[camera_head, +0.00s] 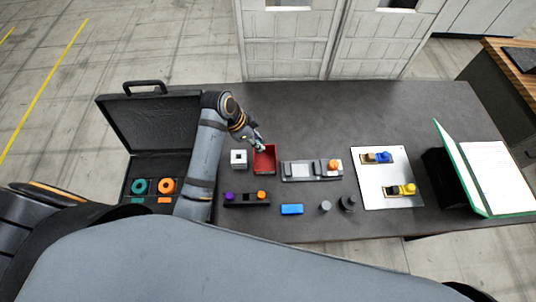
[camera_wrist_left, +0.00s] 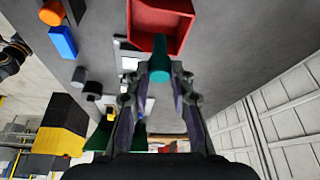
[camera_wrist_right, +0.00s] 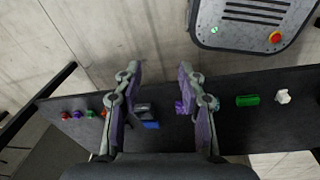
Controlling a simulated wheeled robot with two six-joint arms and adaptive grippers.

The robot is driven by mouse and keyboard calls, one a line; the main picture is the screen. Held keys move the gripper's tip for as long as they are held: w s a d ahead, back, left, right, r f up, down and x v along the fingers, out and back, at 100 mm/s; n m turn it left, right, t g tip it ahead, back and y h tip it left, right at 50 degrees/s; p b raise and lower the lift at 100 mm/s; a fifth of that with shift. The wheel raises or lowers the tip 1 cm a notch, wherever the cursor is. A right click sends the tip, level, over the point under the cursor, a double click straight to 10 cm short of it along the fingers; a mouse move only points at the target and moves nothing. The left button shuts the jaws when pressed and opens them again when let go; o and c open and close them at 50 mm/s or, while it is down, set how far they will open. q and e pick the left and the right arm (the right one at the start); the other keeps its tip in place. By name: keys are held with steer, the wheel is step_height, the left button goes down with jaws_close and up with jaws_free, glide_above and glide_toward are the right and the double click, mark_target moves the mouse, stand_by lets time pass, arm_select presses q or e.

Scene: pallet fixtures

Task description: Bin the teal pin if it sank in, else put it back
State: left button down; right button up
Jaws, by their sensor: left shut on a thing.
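My left gripper (camera_head: 259,147) is shut on the teal pin (camera_wrist_left: 159,62), which shows between its fingertips in the left wrist view. The red bin (camera_head: 271,167) stands open on the dark table, and the gripper is at its far left edge in the head view. In the left wrist view the pin's tip overlaps the near wall of the red bin (camera_wrist_left: 160,35). A white block with a dark hole (camera_head: 239,164) sits left of the bin and holds no pin. My right gripper (camera_wrist_right: 159,80) is open and empty, away from this table.
A black rail (camera_head: 246,204) holds a purple and an orange peg. A grey fixture (camera_head: 300,178) with an orange knob, a blue block (camera_head: 291,209) and two grey cylinders are right of it. An open black case (camera_head: 155,125) is left. A white plate (camera_head: 370,195) and green folder (camera_head: 460,165) are right.

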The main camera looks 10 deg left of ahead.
arm_select(q)
step_height(320, 180, down, 3)
steer(key=shift+r, duration=0.2)
steer(key=f, duration=0.2)
steer(key=shift+w+f, duration=0.35)
steer(key=shift+f, duration=0.15)
steer(key=shift+s, duration=0.15)
steer(key=c, duration=1.2)
jaws_free()
steer(key=shift+d, duration=0.1)
steer(key=shift+o, duration=0.6)
steer(key=v, duration=1.2)
arm_select(e)
steer(key=shift+w+a, duration=0.15)
steer(key=shift+w, duration=0.75)
